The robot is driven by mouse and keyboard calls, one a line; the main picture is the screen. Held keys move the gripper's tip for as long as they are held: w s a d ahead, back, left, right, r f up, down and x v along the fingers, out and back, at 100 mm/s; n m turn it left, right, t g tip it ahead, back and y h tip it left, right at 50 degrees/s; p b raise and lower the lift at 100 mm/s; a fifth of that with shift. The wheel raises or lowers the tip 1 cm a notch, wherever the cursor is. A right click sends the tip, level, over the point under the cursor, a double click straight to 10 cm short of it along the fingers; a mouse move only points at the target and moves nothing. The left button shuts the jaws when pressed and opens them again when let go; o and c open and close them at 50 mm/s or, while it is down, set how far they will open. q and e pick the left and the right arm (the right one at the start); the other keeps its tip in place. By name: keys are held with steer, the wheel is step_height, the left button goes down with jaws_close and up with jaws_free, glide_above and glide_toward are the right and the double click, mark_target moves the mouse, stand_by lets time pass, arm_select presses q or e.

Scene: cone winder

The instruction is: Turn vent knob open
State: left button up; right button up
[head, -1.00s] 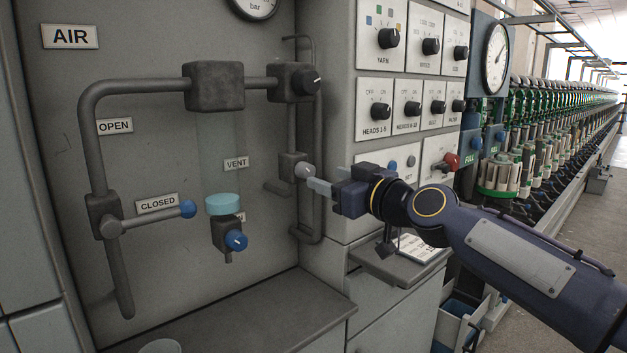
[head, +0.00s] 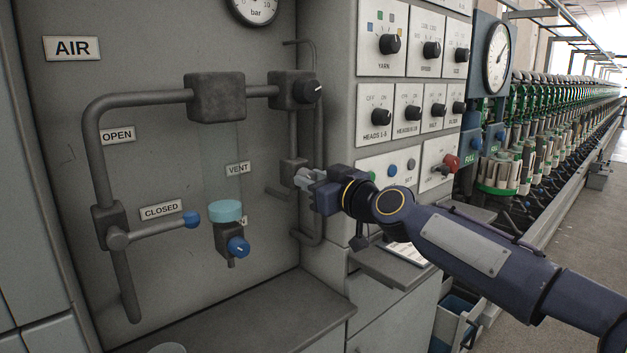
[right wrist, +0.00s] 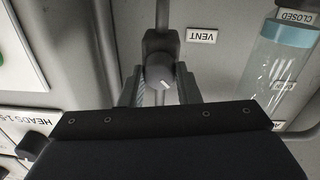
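The vent knob is a grey round knob with a pale mark on its face; it shows in the right wrist view (right wrist: 160,76), on a small valve block (head: 292,171) beside the VENT label (head: 238,169). In the head view the knob is mostly hidden by my gripper. My right gripper (head: 303,179) is at the knob, its fingers one on each side of it. In the right wrist view the fingers (right wrist: 160,88) look open, with a narrow gap to the knob. My left gripper is not in view.
A blue-tipped lever (head: 190,219) points at the CLOSED label (head: 161,211). A cup-shaped filter (head: 225,211) with a blue knob (head: 238,247) hangs left of the gripper. The control panel (head: 388,150) with black knobs stands close on the right. A grey ledge (head: 240,315) lies below.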

steer(key=shift+c, duration=0.6)
steer(key=shift+m, duration=0.3)
steer(key=m, duration=0.2)
steer(key=shift+m, duration=0.4)
steer(key=m, duration=0.9)
steer(key=shift+d+m+g+p, duration=0.1)
steer(key=shift+m+g+p, duration=0.2)
steer(key=shift+p, duration=0.1)
steer(key=shift+w+m, duration=0.1)
steer(key=shift+m, duration=1.8)
steer(key=shift+p, duration=0.3)
